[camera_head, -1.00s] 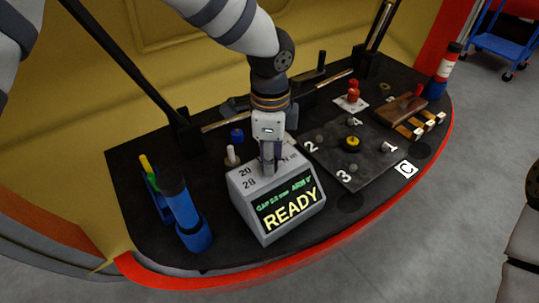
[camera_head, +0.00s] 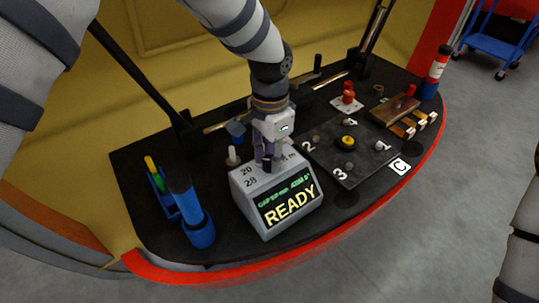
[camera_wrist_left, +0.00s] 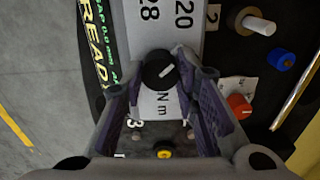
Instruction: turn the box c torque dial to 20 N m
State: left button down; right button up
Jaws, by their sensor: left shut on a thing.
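The grey torque box (camera_head: 240,200) stands at the table's front, its sloped screen (camera_head: 288,204) reading READY. Its top carries the marks 20 and 28 and the letters N m. My left gripper (camera_head: 268,164) points down at the box top and is shut on the dial. In the left wrist view the black round dial (camera_wrist_left: 158,69) shows between the fingertips, with a short white pointer line slanting toward the upper right. The 20 (camera_wrist_left: 184,20) and 28 (camera_wrist_left: 150,10) lie above it there. In the head view the fingers hide the dial. My right gripper is out of view.
The black table (camera_head: 140,180) has a red front edge. Blue holders (camera_head: 198,228) stand left of the box, a white peg (camera_head: 232,156) behind it. A numbered plate (camera_head: 372,166) with a yellow knob (camera_head: 347,142) lies right, near a C label (camera_head: 399,167).

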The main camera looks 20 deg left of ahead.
aim_at(270, 160)
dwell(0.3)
pick_arm(q)
jog(key=c, duration=1.2)
grip_release()
jog(key=shift+c, duration=0.2)
notch_tip(270, 160, up, 12)
